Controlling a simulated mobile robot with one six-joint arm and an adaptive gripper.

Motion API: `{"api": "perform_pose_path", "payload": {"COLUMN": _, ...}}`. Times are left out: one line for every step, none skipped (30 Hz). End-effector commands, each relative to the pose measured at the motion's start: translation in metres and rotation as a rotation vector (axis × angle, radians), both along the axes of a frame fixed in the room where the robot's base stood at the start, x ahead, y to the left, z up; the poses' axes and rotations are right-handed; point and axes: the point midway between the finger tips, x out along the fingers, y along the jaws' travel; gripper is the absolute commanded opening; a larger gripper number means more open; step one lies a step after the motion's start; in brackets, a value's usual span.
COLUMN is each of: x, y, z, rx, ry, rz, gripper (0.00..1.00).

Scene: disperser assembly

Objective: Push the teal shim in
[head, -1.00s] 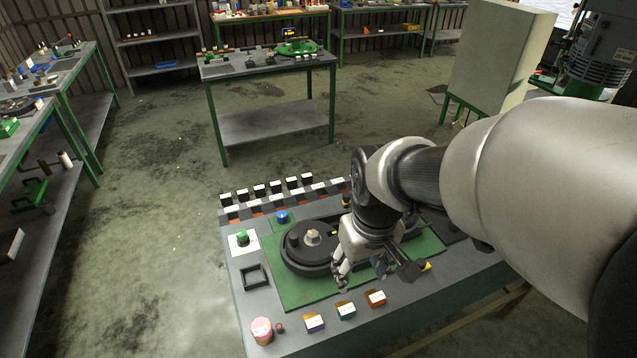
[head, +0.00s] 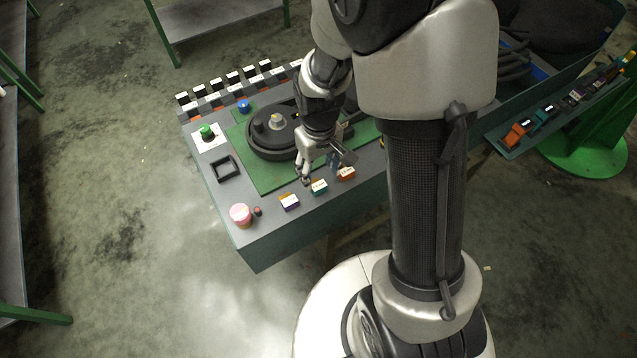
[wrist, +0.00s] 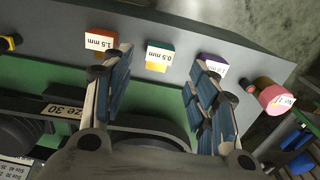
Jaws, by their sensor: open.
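The teal shim block (head: 319,187) stands on the front part of the bench, between a purple block (head: 289,202) and an orange block (head: 346,173). In the wrist view the teal block (wrist: 160,53) has a white "0.5 mm" label and a yellow-orange part below it. My gripper (head: 321,168) is open and empty, above the bench just behind the row of blocks. In the wrist view my gripper (wrist: 160,75) has one finger on each side of the teal block's position, with the block beyond the fingertips. I see no contact.
A dark round assembly (head: 272,135) sits on the green mat (head: 250,180) behind the blocks. A pink-topped cylinder (head: 240,214) and small red knob (head: 258,211) stand at the front left. A black square frame (head: 223,168) lies left of the mat.

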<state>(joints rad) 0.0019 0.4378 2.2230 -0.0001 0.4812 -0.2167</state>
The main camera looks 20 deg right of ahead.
Motion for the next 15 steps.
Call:
{"api": "perform_pose_path", "payload": {"x": -0.001, "y": 0.000, "z": -0.015, "rx": 0.000, "ry": 0.004, "rz": 0.000, "gripper": 0.53}}
{"api": "perform_pose_path", "payload": {"x": -0.001, "y": 0.000, "z": -0.021, "rx": 0.000, "ry": 0.005, "rz": 0.000, "gripper": 0.53}}
{"api": "perform_pose_path", "payload": {"x": -0.001, "y": 0.000, "z": -0.029, "rx": 0.000, "ry": 0.004, "rz": 0.000, "gripper": 0.53}}
{"api": "perform_pose_path", "payload": {"x": -0.001, "y": 0.000, "z": -0.034, "rx": 0.000, "ry": 0.004, "rz": 0.000, "gripper": 0.53}}
{"api": "perform_pose_path", "payload": {"x": -0.001, "y": 0.000, "z": -0.039, "rx": 0.000, "ry": 0.004, "rz": 0.000, "gripper": 0.53}}
{"api": "perform_pose_path", "payload": {"x": -0.001, "y": 0.000, "z": -0.045, "rx": 0.000, "ry": 0.003, "rz": 0.000, "gripper": 0.53}}
{"api": "perform_pose_path", "payload": {"x": -0.001, "y": 0.000, "z": -0.049, "rx": 0.000, "ry": 0.003, "rz": 0.000, "gripper": 0.53}}
{"api": "perform_pose_path", "payload": {"x": -0.001, "y": 0.000, "z": -0.053, "rx": 0.000, "ry": 0.003, "rz": 0.000, "gripper": 0.53}}
{"api": "perform_pose_path", "payload": {"x": 0.000, "y": 0.000, "z": -0.057, "rx": 0.000, "ry": 0.001, "rz": 0.000, "gripper": 0.53}}
{"api": "perform_pose_path", "payload": {"x": 0.000, "y": 0.000, "z": -0.060, "rx": 0.000, "ry": 0.001, "rz": 0.000, "gripper": 0.53}}
{"api": "perform_pose_path", "payload": {"x": 0.000, "y": 0.000, "z": -0.062, "rx": 0.000, "ry": 0.001, "rz": 0.000, "gripper": 0.53}}
{"api": "perform_pose_path", "payload": {"x": 0.000, "y": 0.000, "z": -0.065, "rx": 0.000, "ry": 0.001, "rz": 0.000, "gripper": 0.53}}
{"api": "perform_pose_path", "payload": {"x": 0.000, "y": 0.000, "z": -0.066, "rx": 0.000, "ry": 0.001, "rz": 0.000, "gripper": 0.53}}
{"api": "perform_pose_path", "payload": {"x": 0.000, "y": 0.000, "z": -0.067, "rx": 0.000, "ry": 0.000, "rz": 0.000, "gripper": 0.53}}
{"api": "perform_pose_path", "payload": {"x": 0.000, "y": 0.000, "z": -0.068, "rx": 0.000, "ry": 0.000, "rz": 0.000, "gripper": 0.53}}
